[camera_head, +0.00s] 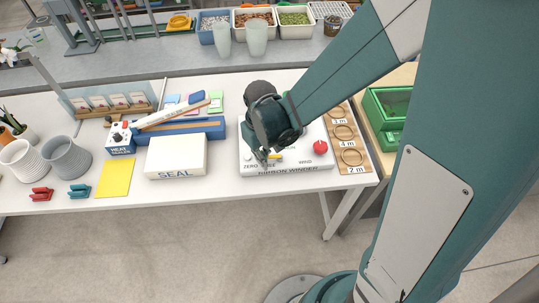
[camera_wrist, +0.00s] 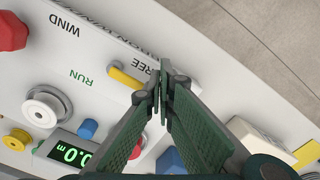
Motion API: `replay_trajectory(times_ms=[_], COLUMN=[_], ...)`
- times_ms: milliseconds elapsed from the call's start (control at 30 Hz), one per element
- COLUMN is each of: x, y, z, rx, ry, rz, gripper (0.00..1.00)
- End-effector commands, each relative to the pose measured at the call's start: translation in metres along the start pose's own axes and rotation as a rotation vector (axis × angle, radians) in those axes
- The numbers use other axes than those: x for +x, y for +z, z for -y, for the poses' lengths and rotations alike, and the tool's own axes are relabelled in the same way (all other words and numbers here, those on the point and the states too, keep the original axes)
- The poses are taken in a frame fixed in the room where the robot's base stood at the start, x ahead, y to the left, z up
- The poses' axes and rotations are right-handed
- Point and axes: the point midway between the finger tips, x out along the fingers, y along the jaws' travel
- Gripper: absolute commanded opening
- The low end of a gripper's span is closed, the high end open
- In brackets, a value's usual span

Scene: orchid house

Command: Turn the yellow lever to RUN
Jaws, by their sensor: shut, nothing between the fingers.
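The yellow lever (camera_wrist: 124,77) lies on the white face of the ribbon winder (camera_wrist: 195,50), close to the green RUN label and a partly hidden label ending in "REE". I cannot tell which label it is set to. In the head view a small part of the yellow lever (camera_head: 276,157) shows beside my gripper (camera_head: 266,160). My gripper also shows in the wrist view (camera_wrist: 162,85), its green fingers together and empty. The fingertips are right by one end of the lever and partly cover it; I cannot tell whether they touch.
The winder carries a red WIND knob (camera_head: 320,147), a white spool (camera_wrist: 43,108) and a display (camera_wrist: 68,153) reading 0.0 m. A SEAL box (camera_head: 176,157) stands left of it, a wooden ring board (camera_head: 346,135) right. The table's front edge is close.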

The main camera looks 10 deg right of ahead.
Motion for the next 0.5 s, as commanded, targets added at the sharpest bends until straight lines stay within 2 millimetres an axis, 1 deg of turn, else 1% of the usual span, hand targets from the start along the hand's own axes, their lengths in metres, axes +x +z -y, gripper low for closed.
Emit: replay_trajectory(times_ms=[300, 500], x=[0.000, 0.000], y=[-0.011, -0.013], z=[-0.002, -0.002], rx=[0.000, 0.000], ry=[0.000, 0.000], rz=[0.000, 0.000], gripper=[0.00, 0.00])
